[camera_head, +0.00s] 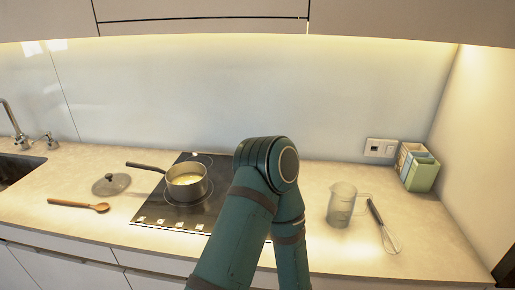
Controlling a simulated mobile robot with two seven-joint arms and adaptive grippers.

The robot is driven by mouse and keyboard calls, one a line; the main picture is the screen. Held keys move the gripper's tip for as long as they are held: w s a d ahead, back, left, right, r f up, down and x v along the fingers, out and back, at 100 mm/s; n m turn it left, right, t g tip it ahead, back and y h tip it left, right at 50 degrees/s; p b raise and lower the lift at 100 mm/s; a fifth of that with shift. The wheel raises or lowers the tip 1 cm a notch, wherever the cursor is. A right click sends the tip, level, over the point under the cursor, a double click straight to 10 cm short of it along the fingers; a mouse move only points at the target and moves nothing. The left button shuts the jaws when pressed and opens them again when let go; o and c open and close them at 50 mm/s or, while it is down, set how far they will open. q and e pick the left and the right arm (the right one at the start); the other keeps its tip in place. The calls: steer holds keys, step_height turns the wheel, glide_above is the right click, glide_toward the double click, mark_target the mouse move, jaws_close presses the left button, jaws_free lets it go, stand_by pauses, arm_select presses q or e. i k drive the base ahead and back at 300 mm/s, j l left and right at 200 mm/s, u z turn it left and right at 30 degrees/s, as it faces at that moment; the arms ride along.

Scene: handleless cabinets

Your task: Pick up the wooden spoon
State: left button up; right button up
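The wooden spoon (79,205) lies flat on the light countertop, left of the stove. Its handle points left and its bowl points right, near the counter's front edge. Nothing touches it. One of my arms rises from the bottom middle of the view, bent at a dark green joint in front of the stove's right side. No gripper of mine shows in the head view, so their distance from the spoon cannot be seen.
A pot (187,182) with yellowish contents stands on the black stove (160,212), its handle pointing left. A lid (111,184) lies behind the spoon. A clear measuring jug (341,205), a whisk (384,228) and a green container (422,174) stand or lie at right. A sink (16,168) is far left.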

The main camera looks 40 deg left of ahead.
mark_target(103, 206)
steer(key=u, duration=2.8)
